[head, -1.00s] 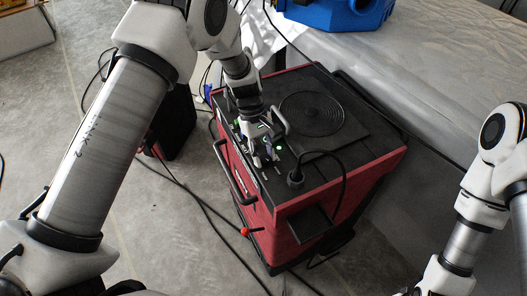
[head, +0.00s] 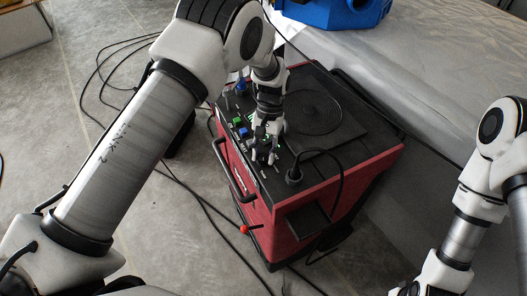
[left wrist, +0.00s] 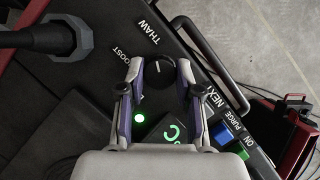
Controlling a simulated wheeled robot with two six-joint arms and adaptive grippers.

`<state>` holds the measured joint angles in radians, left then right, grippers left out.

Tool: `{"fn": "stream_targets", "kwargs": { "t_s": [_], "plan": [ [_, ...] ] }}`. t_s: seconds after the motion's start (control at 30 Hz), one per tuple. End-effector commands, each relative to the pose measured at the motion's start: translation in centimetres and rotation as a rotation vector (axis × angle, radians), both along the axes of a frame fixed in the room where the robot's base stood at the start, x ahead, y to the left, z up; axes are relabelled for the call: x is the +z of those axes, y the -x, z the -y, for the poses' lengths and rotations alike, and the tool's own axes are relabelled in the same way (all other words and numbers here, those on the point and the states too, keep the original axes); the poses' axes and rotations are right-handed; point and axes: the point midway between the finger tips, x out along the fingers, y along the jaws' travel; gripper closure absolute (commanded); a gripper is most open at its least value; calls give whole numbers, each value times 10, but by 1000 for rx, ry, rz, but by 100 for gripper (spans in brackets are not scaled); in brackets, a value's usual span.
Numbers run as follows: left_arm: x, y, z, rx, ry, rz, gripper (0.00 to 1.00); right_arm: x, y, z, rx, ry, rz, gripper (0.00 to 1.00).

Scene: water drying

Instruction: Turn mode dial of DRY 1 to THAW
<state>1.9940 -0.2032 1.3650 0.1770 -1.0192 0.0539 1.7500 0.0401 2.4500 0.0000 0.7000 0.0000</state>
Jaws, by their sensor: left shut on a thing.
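The DRY 1 machine (head: 340,190) is a red box with a black top and a control strip along its left edge. Its black mode dial (left wrist: 158,72) has a pale pointer mark and shows in the left wrist view, near the printed words THAW (left wrist: 149,32) and BOOST. My left gripper (left wrist: 160,68) has a fingertip on each side of the dial and is shut on it. In the head view my left gripper (head: 264,150) is down at the control strip and hides the dial. My right gripper is out of view; only part of that arm shows.
A lit green light (left wrist: 139,117) and a small green-lit display (left wrist: 165,132) are beside the fingers. Blue (left wrist: 222,134) and green (left wrist: 240,150) buttons lie to the right. A black plug with a cable (head: 295,174) stands up near the gripper. Cables cross the floor.

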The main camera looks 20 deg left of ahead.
Motion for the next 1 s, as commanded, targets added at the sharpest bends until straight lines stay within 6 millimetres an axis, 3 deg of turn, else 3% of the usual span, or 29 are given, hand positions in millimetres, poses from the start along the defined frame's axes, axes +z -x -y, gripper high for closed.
{"fn": "stream_targets", "kwargs": {
  "t_s": [0.7,0.73,0.8,1.0],
  "plan": [
    [2,-3,1,-96,1,10,100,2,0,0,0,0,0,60],
    [2,-3,1,-96,1,10,63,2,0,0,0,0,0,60],
    [2,-3,1,-95,0,9,41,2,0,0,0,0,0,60],
    [1,-2,1,-95,0,5,41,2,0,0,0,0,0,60]
  ]
}}
